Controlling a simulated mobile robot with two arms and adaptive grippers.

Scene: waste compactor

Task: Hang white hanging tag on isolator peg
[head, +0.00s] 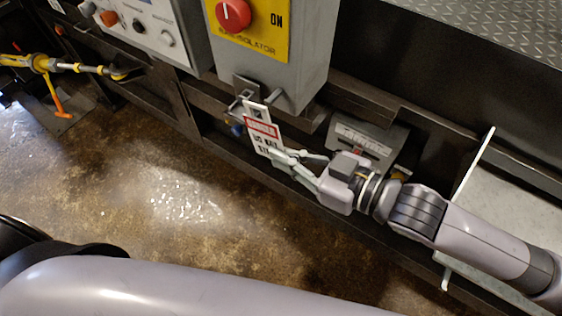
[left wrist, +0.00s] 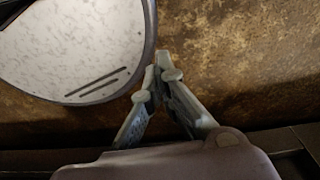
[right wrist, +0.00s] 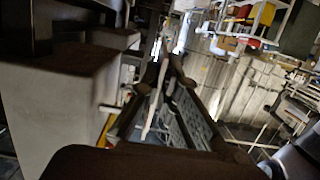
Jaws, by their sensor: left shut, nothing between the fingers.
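The white hanging tag (head: 263,130), with a red band and black lettering, is held upright and slightly tilted just below the isolator box. My right gripper (head: 277,156) is shut on the tag's lower part. In the right wrist view the tag shows edge-on as a thin pale strip (right wrist: 155,98) between the fingers. The isolator peg (head: 243,97) is a small metal fitting under the box's left corner. The tag's top is close beside it; I cannot tell whether they touch. My left gripper (left wrist: 162,72) is shut and empty above the floor in the left wrist view.
The isolator box (head: 290,70) carries a red knob (head: 233,15) on a yellow plate. A control panel (head: 150,25) is at its left. A dark frame rail (head: 365,100) runs behind my right arm. The floor (head: 130,180) is open.

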